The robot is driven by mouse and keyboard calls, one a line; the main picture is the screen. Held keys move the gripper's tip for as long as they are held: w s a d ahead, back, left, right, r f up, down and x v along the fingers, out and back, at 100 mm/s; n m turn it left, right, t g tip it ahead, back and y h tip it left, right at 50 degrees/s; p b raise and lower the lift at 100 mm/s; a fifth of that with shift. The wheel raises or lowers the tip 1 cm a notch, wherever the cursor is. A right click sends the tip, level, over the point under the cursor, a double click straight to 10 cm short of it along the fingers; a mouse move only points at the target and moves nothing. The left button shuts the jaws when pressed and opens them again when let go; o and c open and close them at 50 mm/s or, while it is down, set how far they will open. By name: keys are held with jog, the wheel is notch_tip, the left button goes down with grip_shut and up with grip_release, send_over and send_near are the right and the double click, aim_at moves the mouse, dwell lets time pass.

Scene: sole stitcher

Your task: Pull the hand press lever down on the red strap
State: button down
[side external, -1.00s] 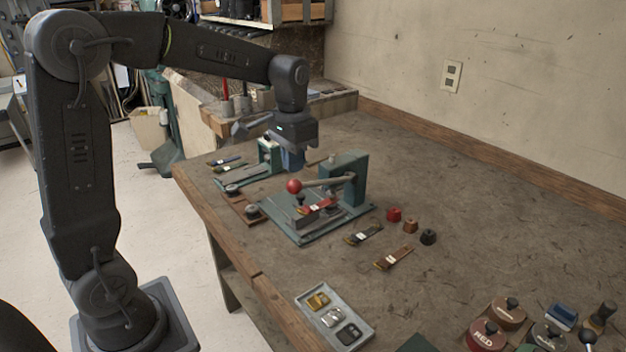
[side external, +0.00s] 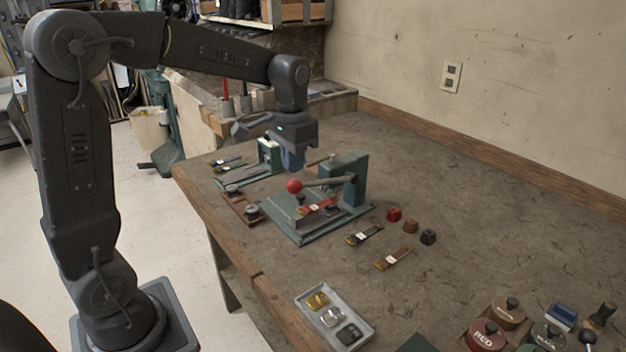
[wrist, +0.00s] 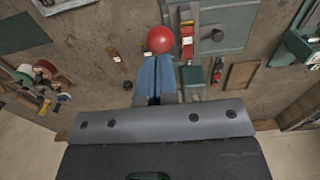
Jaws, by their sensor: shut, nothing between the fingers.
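The green hand press (side external: 347,180) stands on its base plate on the bench. Its lever (side external: 322,183) reaches out to the left and ends in a red ball (side external: 294,186); the lever looks close to level. The red strap (side external: 317,207) lies on the press bed below the lever. In the wrist view the red ball (wrist: 160,39) is just beyond my fingertips, and the red strap (wrist: 187,44) is to its right. My gripper (side external: 291,160) points down behind the ball and a little above it. Its blue fingers (wrist: 156,78) are shut and empty, apart from the ball as far as I can see.
A second green tool (side external: 268,155) stands behind the press. Dark and brown straps (side external: 393,257) and small coloured blocks (side external: 410,226) lie to the right. A grey buckle tray (side external: 334,317) is near the front edge. Round tins (side external: 487,335) stand at front right.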

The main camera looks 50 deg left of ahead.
aim_at(293, 180)
jog(key=shift+f, duration=0.1)
dwell(0.3)
jog(key=shift+f, duration=1.55)
jog(key=shift+s+f, duration=0.15)
jog(key=shift+f, duration=1.15)
jog(key=shift+s+f, duration=0.1)
jog(key=shift+f, duration=2.65)
